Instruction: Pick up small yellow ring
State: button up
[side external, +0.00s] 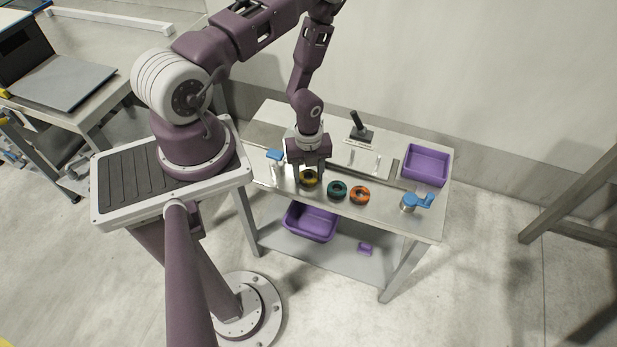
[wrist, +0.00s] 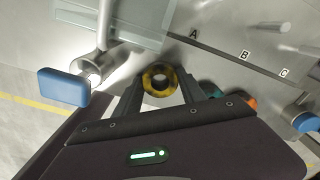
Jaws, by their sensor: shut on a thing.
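The small yellow ring (side external: 309,179) is at the front left of the metal table, directly under my gripper (side external: 309,181). In the wrist view the yellow ring (wrist: 160,80) sits between the two fingertips of my gripper (wrist: 160,88), which are shut on it from both sides.
A teal ring (side external: 337,190) and an orange ring (side external: 359,195) lie to the right. Blue-handled fittings stand at the left (side external: 275,157) and right (side external: 417,201). A purple bin (side external: 426,165) is at the right back; a black-handled device (side external: 361,130) stands behind.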

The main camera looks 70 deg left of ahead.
notch_tip(320, 180, up, 9)
jog(key=shift+w+r, duration=0.1)
jog(key=w+a+n, duration=0.2)
jog(key=w, duration=0.1)
jog(key=w+a+r+n, duration=0.1)
jog(key=w+a+n, duration=0.1)
jog(key=w, duration=0.1)
jog(key=w+a+n, duration=0.2)
jog(key=w, duration=0.1)
jog(key=shift+a+r, duration=0.25)
jog(key=shift+a, duration=0.05)
jog(key=shift+f, duration=2.6)
jog(key=shift+f, duration=0.85)
jog(key=shift+f, duration=0.1)
jog(key=shift+f, duration=0.6)
jog(key=shift+f, duration=0.1)
